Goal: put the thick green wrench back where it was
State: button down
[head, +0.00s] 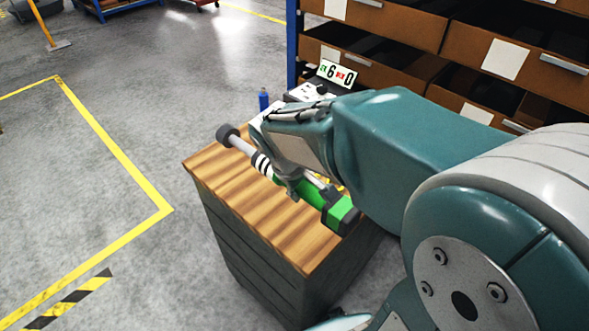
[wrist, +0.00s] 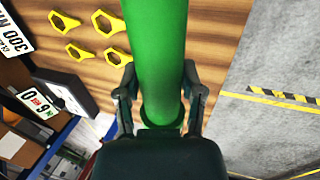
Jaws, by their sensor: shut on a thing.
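The thick green wrench (head: 343,214) has a green body, a grey shaft with black-and-white bands and a dark round end. In the head view it lies slanted over the wooden top of a cabinet (head: 215,177). My gripper (head: 297,186) is shut on the wrench's green part. In the wrist view the green wrench (wrist: 160,35) runs up between the two fingers of my gripper (wrist: 160,88), with the wooden top (wrist: 205,40) behind it. The wrench seems held above the top; the gap is hard to judge. My arm hides part of the wrench and the cabinet top.
Several yellow hexagonal rings (wrist: 63,20) lie on the wood left of the wrench. A number sign (head: 337,73) and a blue bottle (head: 264,99) stand at the back. Shelves with brown bins (head: 395,25) rise behind. Open floor (head: 90,190) with yellow lines is on the left.

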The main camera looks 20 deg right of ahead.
jog(key=w, duration=0.1)
jog(key=w+f, duration=0.1)
jog(key=w, duration=0.2)
jog(key=shift+d+f, duration=0.15)
jog(key=shift+f, duration=0.2)
send_over(282, 199)
jog(key=a, duration=0.1)
jog(key=f, duration=0.5)
jog(key=shift+s+a+f, duration=0.1)
jog(key=shift+s, duration=0.25)
jog(key=shift+w+f, duration=0.15)
jog(key=shift+f, duration=0.15)
jog(key=x, duration=0.3)
jog(key=shift+a, duration=0.2)
jog(key=shift+a+f, duration=0.15)
jog(key=shift+a, duration=0.1)
jog(key=shift+c, duration=1)
grip_release()
jog(key=shift+d+f, duration=0.1)
jog(key=shift+f, duration=0.05)
